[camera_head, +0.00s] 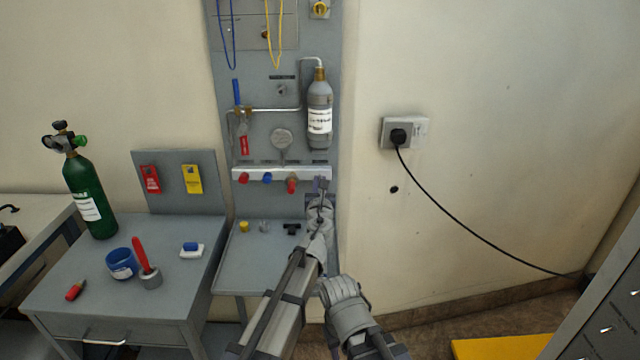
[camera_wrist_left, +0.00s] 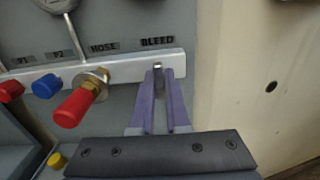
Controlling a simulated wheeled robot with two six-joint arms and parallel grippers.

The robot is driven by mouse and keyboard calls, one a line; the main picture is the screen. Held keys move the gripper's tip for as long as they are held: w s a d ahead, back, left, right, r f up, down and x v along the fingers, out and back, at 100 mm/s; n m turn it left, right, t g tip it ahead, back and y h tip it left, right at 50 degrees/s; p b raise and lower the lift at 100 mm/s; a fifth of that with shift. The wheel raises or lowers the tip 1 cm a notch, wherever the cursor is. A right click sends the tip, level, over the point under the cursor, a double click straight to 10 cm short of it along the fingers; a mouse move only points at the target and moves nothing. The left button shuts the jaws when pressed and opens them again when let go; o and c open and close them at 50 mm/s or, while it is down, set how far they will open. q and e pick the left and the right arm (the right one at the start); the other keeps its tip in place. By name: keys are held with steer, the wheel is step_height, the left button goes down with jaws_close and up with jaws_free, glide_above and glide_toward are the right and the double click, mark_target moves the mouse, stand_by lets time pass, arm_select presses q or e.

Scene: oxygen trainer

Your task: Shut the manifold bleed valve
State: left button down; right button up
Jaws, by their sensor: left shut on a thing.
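The white manifold bar (camera_head: 262,174) runs across the lower part of the grey wall panel. In the left wrist view the bar (camera_wrist_left: 126,70) carries a label reading BLEED (camera_wrist_left: 157,42) above its right end. My left gripper (camera_head: 321,184) is at that right end. Its purple fingers (camera_wrist_left: 159,82) are shut on the bleed valve, of which only a small metal piece (camera_wrist_left: 158,66) shows between the tips. The rest of the valve is hidden by the fingers, so its setting cannot be told.
Left of the fingers are a red hose fitting (camera_wrist_left: 82,103) and a blue knob (camera_wrist_left: 47,86). A grey cylinder (camera_head: 319,105) hangs above the bar. A grey shelf (camera_head: 262,265) with small parts lies below. A side table (camera_head: 190,275) holds a green cylinder (camera_head: 88,190).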

arm_select(q)
steer(key=c, duration=0.9)
jaws_free()
steer(key=s, duration=0.7)
steer(key=shift+s, duration=0.4)
arm_select(e)
steer(key=shift+s+d, duration=0.65)
steer(key=shift+s, duration=0.2)
